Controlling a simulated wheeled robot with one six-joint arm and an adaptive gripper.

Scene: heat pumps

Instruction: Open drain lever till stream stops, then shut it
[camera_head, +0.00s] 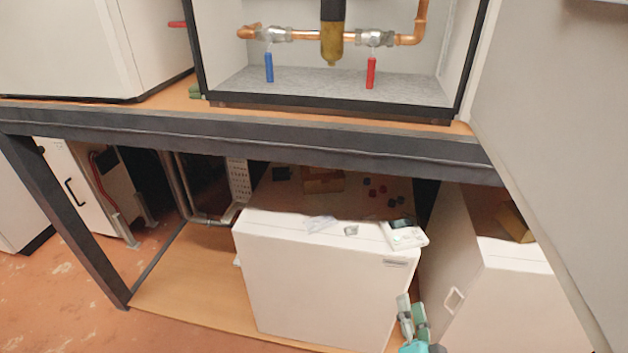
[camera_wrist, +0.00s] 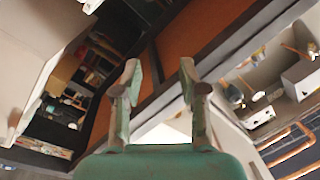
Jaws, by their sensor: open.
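A blue lever (camera_head: 269,67) and a red lever (camera_head: 371,72) hang straight down from two metal valves on a copper pipe (camera_head: 304,36) in an open-fronted cabinet. Between them hangs a dark vessel with an amber lower end (camera_head: 332,45). I cannot tell which lever is the drain lever, and no stream shows. My gripper (camera_head: 412,305) is low at the right, well below the cabinet and in front of the lower shelf. In the wrist view my gripper (camera_wrist: 160,72) is open, with nothing between its fingers.
A dark shelf beam (camera_head: 250,140) runs between my gripper and the cabinet. A white box (camera_head: 310,280) stands on the lower shelf with a small white device (camera_head: 404,234) on top. Another white box (camera_head: 500,310) stands at the right. A pale panel (camera_head: 560,130) fills the right side.

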